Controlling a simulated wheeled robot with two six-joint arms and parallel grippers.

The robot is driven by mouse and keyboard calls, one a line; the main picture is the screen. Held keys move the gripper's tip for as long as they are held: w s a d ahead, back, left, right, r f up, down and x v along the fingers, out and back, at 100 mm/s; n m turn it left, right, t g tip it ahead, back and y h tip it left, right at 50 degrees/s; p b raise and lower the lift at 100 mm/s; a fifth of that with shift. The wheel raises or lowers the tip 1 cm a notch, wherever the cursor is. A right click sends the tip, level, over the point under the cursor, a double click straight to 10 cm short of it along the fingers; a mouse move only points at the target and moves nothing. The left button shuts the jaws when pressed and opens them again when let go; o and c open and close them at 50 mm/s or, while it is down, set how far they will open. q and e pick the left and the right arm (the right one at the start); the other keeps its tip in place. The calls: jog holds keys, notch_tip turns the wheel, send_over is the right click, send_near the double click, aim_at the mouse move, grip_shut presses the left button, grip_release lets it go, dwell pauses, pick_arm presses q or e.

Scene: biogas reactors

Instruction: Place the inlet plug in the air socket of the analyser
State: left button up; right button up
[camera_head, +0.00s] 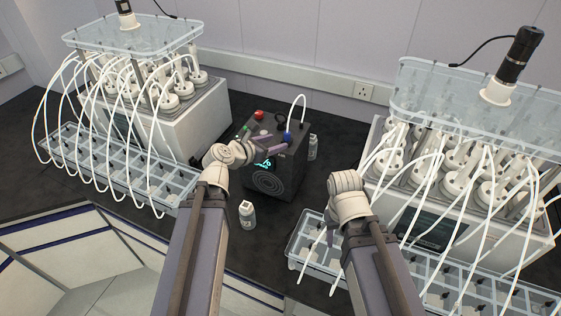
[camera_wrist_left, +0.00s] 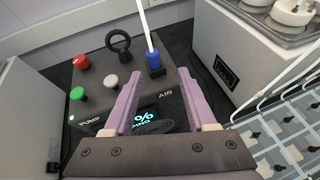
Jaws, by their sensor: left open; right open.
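The analyser (camera_head: 278,178) is a dark box on the bench in the middle of the head view, and its top panel (camera_wrist_left: 112,68) fills much of the left wrist view. A blue plug (camera_wrist_left: 155,62) with a white tube stands upright on that panel, close to the AIR label; it also shows in the head view (camera_head: 287,137). Whether it is fully seated I cannot tell. My left gripper (camera_wrist_left: 158,75) is open, with its purple fingers either side of the blue plug's base and visible gaps. My right wrist (camera_head: 348,190) is by the right reactor; its fingers are hidden.
Reactors with tubes and trays (camera_head: 300,222) flank both sides.

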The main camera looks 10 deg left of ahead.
pick_arm(q)
jog(key=s+d+f+m+g, duration=0.75)
jog(key=d+m, duration=0.35)
jog(key=m, duration=0.4)
jog(key=s+f+m+g+y, duration=0.1)
jog(key=s+f+m+y, duration=0.1)
jog(key=s+m, duration=0.2)
jog(key=s+f+m+g+y, duration=0.1)
jog(key=s+m+g+y, duration=0.1)
jog(key=s+m, duration=0.2)
jog(key=s+f+m+g+y, duration=0.1)
jog(key=s+f+m+y, duration=0.1)
jog(key=m, duration=0.7)
jog(key=shift+s+d+f+m, duration=0.1)
jog(key=shift+s+f+m, duration=0.05)
jog(key=shift+s, duration=0.3)
jog(key=shift+s+d+f+m, duration=0.1)
jog(key=shift+s+f+m, duration=0.05)
jog(key=shift+s, duration=0.3)
jog(key=shift+s+a+m+g+y, duration=0.2)
jog(key=shift+s+m+g+y, duration=0.15)
jog(key=shift+m+y, duration=0.25)
